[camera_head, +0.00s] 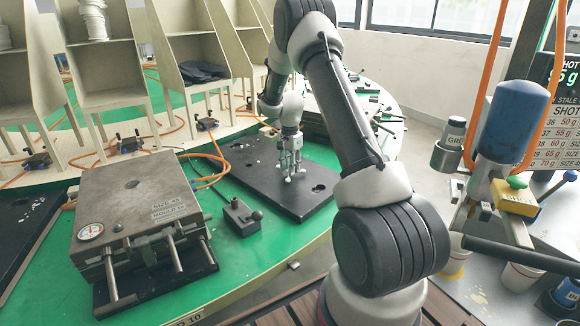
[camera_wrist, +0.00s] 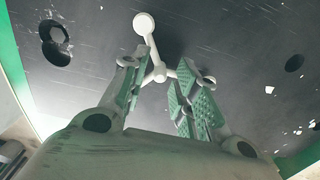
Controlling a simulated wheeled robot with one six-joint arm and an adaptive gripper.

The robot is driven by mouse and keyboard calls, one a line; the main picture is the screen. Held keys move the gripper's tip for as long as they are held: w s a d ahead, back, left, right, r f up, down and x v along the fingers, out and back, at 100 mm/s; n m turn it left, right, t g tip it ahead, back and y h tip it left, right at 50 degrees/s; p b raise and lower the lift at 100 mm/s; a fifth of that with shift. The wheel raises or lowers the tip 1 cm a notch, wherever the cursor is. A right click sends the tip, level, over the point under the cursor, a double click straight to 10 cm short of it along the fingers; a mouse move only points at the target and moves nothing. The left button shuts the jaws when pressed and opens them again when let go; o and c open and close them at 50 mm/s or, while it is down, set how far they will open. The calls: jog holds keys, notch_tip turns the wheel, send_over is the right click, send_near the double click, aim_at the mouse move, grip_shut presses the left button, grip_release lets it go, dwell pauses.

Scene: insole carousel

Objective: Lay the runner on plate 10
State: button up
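The runner (camera_wrist: 157,66) is a thin white branched piece with a round knob at one end. In the wrist view it shows between and beyond my fingers, against a dark plate (camera_wrist: 225,35). My gripper (camera_wrist: 164,82) has its green-padded fingers apart, with a gap around the runner; I see no firm grip on it. In the head view my gripper (camera_head: 290,176) points down, low over the dark plate (camera_head: 262,178), with small white parts at its tips. Whether the runner touches the plate I cannot tell. A partly hidden 10 label is on the table rim at the front.
A closed grey mould (camera_head: 130,205) with a gauge and handles stands left of the plate. A small black box with a lever (camera_head: 240,215) sits in front. White flecks lie on the plate. Wooden racks (camera_head: 105,70) stand behind; a bench with a blue-topped device (camera_head: 512,120) is at right.

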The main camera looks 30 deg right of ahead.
notch_tip(320, 180, up, 12)
jog(key=shift+r, duration=0.15)
dwell(0.4)
dwell(0.4)
